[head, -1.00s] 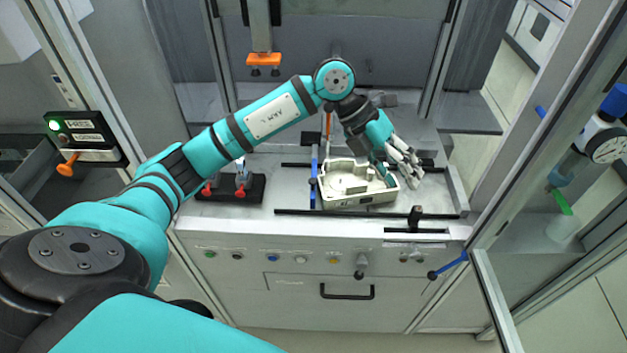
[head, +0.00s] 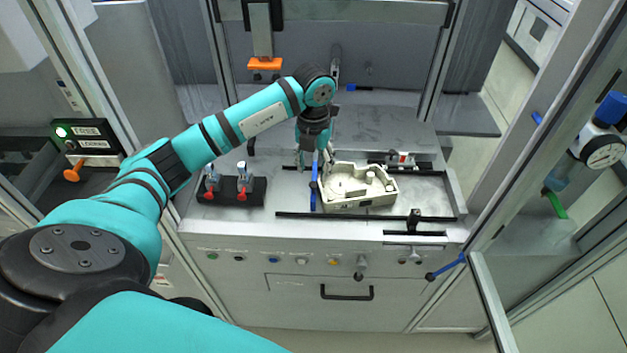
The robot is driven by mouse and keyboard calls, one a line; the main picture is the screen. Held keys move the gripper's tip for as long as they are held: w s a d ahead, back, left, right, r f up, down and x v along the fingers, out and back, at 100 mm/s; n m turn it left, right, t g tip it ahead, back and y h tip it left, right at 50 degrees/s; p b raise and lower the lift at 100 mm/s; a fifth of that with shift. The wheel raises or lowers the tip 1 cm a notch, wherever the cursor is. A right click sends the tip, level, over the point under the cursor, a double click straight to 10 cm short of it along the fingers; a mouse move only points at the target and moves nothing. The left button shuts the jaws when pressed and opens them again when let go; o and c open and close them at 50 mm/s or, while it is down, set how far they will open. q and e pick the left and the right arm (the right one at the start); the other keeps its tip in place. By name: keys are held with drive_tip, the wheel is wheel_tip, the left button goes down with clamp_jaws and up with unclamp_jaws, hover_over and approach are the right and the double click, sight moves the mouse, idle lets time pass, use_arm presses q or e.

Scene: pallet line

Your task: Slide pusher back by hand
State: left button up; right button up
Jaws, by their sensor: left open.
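A beige cast housing (head: 347,203) sits in the black-edged fixture on the grey work table. A thin upright blue bar (head: 314,196) stands just left of the housing, close beside it. A small red and white piece (head: 404,159) on a dark mount lies behind the housing at the right. I cannot tell for sure which of these parts is the pusher. My left gripper (head: 315,160) is open and points down over the far end of the blue bar. Its fingers partly hide that end, and I cannot tell whether they touch it. My right gripper is not in view.
A black block with red-tipped toggle clamps (head: 231,191) stands left of the fixture. An orange-footed press (head: 264,62) hangs behind. Black rails (head: 365,215) edge the fixture. A door frame with a blue handle (head: 447,266) stands at the right. The table behind the fixture is mostly clear.

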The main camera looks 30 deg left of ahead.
sight(314, 183)
use_arm(q)
wheel_tip(314, 183, down, 7)
drive_tip(key=shift+r+p, duration=0.1)
drive_tip(key=shift+p, duration=0.55)
clamp_jaws()
drive_tip(key=shift+w, duration=0.1)
